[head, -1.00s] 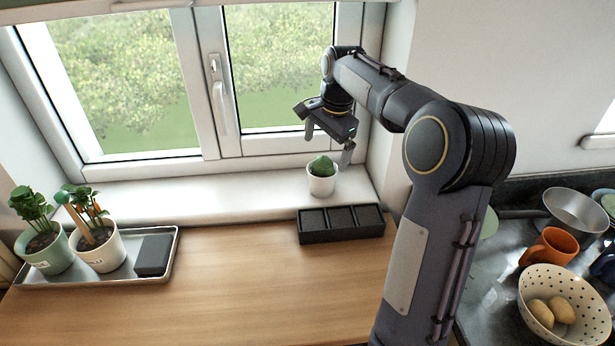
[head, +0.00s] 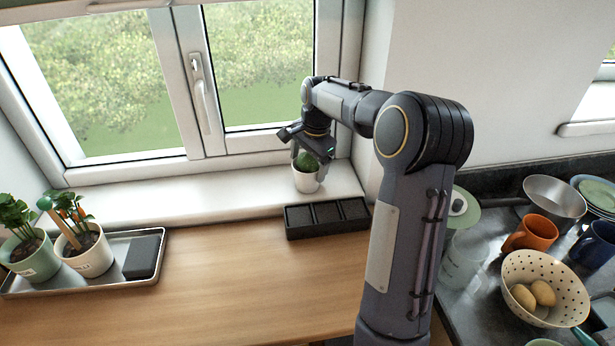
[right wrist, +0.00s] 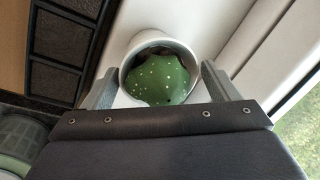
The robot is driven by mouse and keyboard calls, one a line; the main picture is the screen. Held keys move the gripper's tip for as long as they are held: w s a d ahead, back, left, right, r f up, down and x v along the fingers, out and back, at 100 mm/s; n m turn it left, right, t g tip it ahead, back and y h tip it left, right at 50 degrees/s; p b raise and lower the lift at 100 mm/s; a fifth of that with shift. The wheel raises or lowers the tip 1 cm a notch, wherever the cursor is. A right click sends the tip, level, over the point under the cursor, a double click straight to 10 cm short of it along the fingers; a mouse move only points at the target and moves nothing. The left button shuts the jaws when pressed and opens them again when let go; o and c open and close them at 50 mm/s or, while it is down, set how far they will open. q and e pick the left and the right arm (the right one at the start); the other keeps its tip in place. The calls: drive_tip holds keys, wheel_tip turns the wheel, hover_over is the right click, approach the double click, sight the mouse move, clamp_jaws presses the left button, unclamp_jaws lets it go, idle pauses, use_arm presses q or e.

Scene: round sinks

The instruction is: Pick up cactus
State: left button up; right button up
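The cactus (head: 307,162) is a small round green plant in a white pot (head: 305,182) on the window sill. In the right wrist view the cactus (right wrist: 158,80) is green with pale dots, inside the round rim of the white pot (right wrist: 135,45). My right gripper (head: 309,163) is over the pot from above, its fingers apart on either side. In the right wrist view the fingers stand left and right of the pot with the cactus between them; I cannot tell whether they touch it. My left gripper is not in view.
A black three-compartment tray (head: 327,218) lies on the wooden counter just in front of the pot. A metal tray (head: 113,279) with two potted plants is at the left. The window frame (head: 225,143) is close behind. A dotted bowl (head: 543,287) and mugs stand at the right.

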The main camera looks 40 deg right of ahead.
drive_tip(key=c, duration=1.1)
drive_tip(key=shift+r, duration=0.1)
drive_tip(key=shift+w+r, duration=0.1)
drive_tip(key=shift+r, duration=0.45)
drive_tip(key=s+a+r+b, duration=0.2)
drive_tip(key=s+a+r, duration=0.7)
drive_tip(key=a+r, duration=0.1)
drive_tip(key=shift+s+a+r+b, duration=0.15)
drive_tip(key=shift+a+r+b, duration=0.25)
drive_tip(key=shift+r, duration=0.5)
